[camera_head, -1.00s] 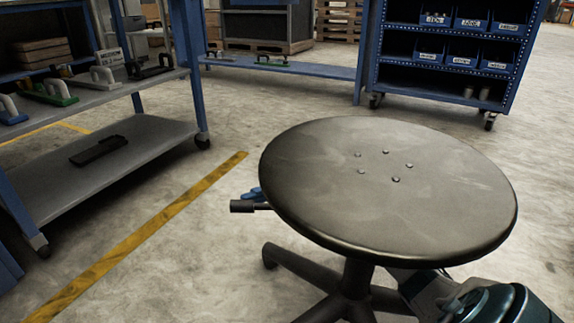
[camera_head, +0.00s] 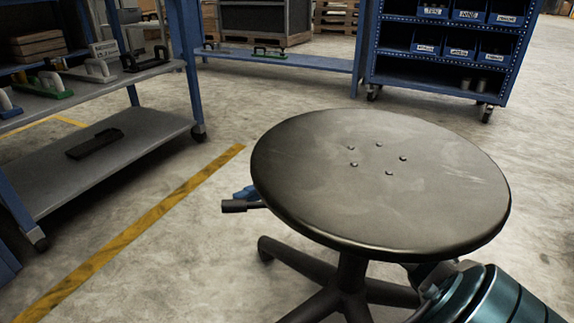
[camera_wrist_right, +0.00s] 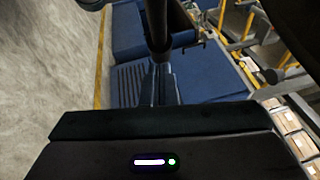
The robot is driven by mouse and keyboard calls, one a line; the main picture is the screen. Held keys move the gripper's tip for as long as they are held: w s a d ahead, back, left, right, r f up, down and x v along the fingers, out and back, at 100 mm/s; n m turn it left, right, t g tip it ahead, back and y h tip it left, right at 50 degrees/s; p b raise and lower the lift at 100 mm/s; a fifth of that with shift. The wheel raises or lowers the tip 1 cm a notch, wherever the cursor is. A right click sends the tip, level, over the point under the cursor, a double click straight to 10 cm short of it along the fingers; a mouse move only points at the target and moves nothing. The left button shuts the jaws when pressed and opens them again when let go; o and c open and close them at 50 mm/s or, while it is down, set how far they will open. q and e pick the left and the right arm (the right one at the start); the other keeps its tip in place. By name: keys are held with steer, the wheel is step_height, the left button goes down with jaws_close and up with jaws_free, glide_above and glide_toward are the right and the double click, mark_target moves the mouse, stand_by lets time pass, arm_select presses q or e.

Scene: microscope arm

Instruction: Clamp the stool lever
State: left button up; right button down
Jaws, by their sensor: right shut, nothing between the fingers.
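The round dark stool seat (camera_head: 380,185) fills the middle of the head view. The stool lever (camera_head: 234,206), a short rod with a dark grip, sticks out below its left edge. A small blue piece (camera_head: 248,194) shows right beside the lever; it looks like the fingertip end of my right gripper, mostly hidden by the seat. My right arm comes in at the lower right and passes under the seat. In the right wrist view my right gripper (camera_wrist_right: 160,88) is shut and empty, with a dark rod beyond it. My left gripper is not in view.
The stool's post and legs (camera_head: 300,268) stand under the seat. A blue-framed workbench (camera_head: 120,150) is at the left and a blue bin rack (camera_head: 440,65) at the back. Yellow tape (camera_head: 140,228) runs over clear floor left of the stool.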

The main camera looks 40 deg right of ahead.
steer(key=d+f, duration=0.1)
steer(key=d, duration=0.9)
steer(key=shift+w+d+f, duration=0.15)
steer(key=shift+d+f, duration=0.05)
steer(key=shift+f, duration=0.05)
steer(key=shift+a, duration=0.15)
